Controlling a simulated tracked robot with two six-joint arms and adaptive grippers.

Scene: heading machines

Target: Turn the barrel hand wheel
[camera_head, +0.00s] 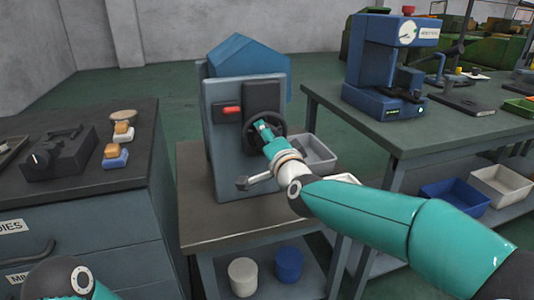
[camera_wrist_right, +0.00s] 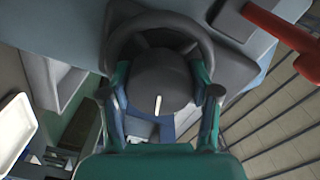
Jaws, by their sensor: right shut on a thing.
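The barrel hand wheel (camera_head: 278,127) is a dark ring on the front of a blue-grey machine (camera_head: 226,160). My right gripper (camera_head: 263,129) reaches it from the front right. In the right wrist view, the hand wheel (camera_wrist_right: 165,24) surrounds a dark round hub with a white line. My right gripper's teal fingers (camera_wrist_right: 162,98) are on both sides of the hub, shut on the wheel's central part. The gripper partly hides the wheel in the head view. Only part of my left arm shows at the lower left; its gripper is out of view.
A red lever (camera_head: 231,110) is on the machine's front, left of the wheel; a ball-ended handle (camera_head: 242,183) is below. A grey bin (camera_head: 316,158) stands beside the machine. A blue press (camera_head: 383,65) is on the right bench; a dark cabinet (camera_head: 135,180) is left.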

